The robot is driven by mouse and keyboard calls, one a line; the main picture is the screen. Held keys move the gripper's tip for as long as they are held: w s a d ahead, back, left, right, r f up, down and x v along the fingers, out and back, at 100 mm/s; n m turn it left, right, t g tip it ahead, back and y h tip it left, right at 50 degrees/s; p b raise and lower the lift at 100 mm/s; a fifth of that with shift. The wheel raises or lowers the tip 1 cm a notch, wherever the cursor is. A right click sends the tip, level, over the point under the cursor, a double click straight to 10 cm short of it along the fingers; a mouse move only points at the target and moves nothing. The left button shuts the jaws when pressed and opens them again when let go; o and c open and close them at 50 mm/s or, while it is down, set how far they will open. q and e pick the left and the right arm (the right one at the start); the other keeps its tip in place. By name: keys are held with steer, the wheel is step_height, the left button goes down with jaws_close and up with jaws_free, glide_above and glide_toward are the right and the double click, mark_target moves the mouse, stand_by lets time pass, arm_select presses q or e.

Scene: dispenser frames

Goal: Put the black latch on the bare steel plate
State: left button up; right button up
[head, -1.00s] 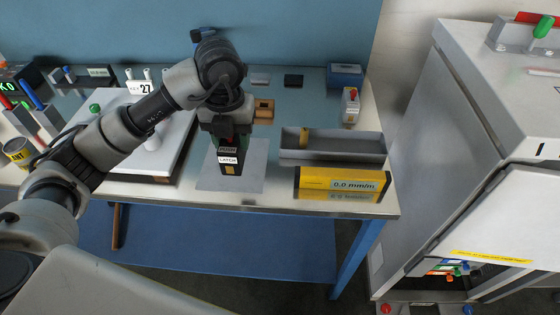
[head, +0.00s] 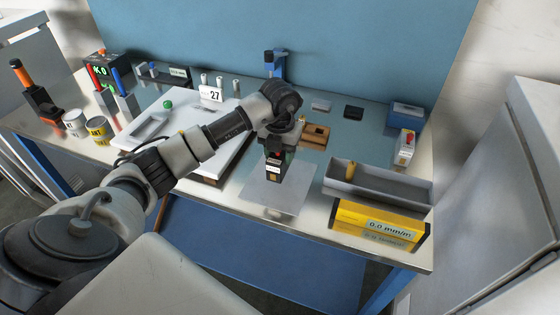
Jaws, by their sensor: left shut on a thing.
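The black latch (head: 274,173), a dark block with small labels on its front, hangs upright below my left gripper (head: 277,150). My left gripper is shut on its top. The bare steel plate (head: 295,197) is a flat grey sheet near the bench's front edge, and the latch is over its middle-left part. I cannot tell whether the latch's bottom touches the plate. The jaws are partly hidden by the wrist and the latch. My right gripper is not in view.
A grey open tray (head: 385,190) and a yellow box with a reading (head: 378,226) stand right of the plate. A small wooden block (head: 314,137) is behind it. A white board (head: 160,130) lies to its left, under my arm. Bare bench shows in front.

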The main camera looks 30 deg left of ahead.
arm_select(q)
step_height(320, 180, down, 3)
steer(key=shift+f+p, duration=0.2)
steer(key=shift+p, duration=0.4)
steer(key=shift+f, duration=0.25)
steer(key=shift+f, duration=0.2)
steer(key=o, duration=1.1)
